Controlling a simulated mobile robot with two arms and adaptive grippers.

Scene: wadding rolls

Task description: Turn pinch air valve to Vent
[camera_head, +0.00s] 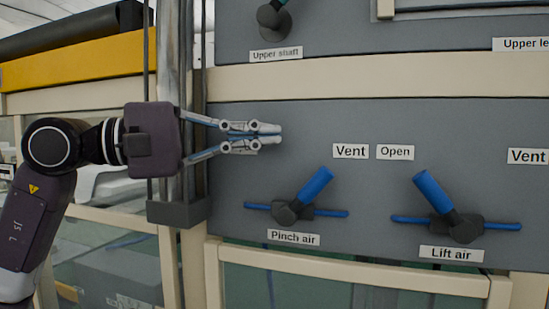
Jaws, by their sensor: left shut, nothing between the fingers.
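The pinch air valve (290,212) is on the grey panel (240,170), above its "Pinch air" label (294,238). Its blue handle (316,185) tilts up and to the right, toward the "Vent" label (350,152). My left gripper (280,134) comes in from the left, its fingers together and empty. It is above and a little left of the valve, apart from the handle. My right gripper is not in view.
The lift air valve (463,228) stands to the right, its blue handle tilted up and left toward the "Open" label (395,152). The upper shaft valve (273,18) is above. A vertical metal post (173,60) stands behind my left gripper. The panel between the two lower valves is clear.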

